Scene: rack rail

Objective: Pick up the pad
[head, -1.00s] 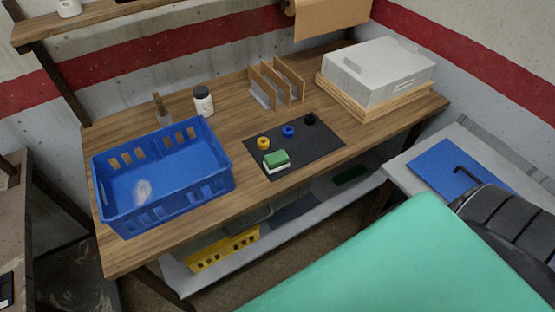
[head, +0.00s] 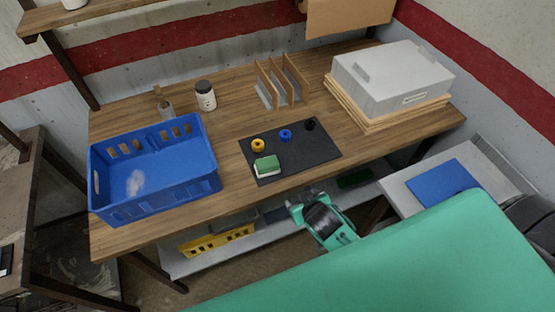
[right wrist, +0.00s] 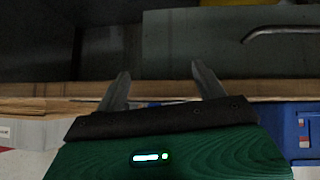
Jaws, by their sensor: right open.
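The pad, a small block with a green top and a white lower layer (head: 267,166), lies on the black mat (head: 310,160) near its front left edge. My right gripper (head: 291,201) is in front of the table's front edge, below and to the right of the pad, apart from it. In the right wrist view its two fingers (right wrist: 160,85) stand wide apart with nothing between them. The pad cannot be made out in that view. My left gripper is not in view.
A yellow ring (head: 258,145), a blue ring (head: 285,135) and a black ring (head: 310,124) lie behind the pad. A blue crate (head: 155,190) stands left, a wooden rack (head: 282,80) behind, and a grey box (head: 395,75) back right. A yellow crate (head: 215,243) sits on the lower shelf.

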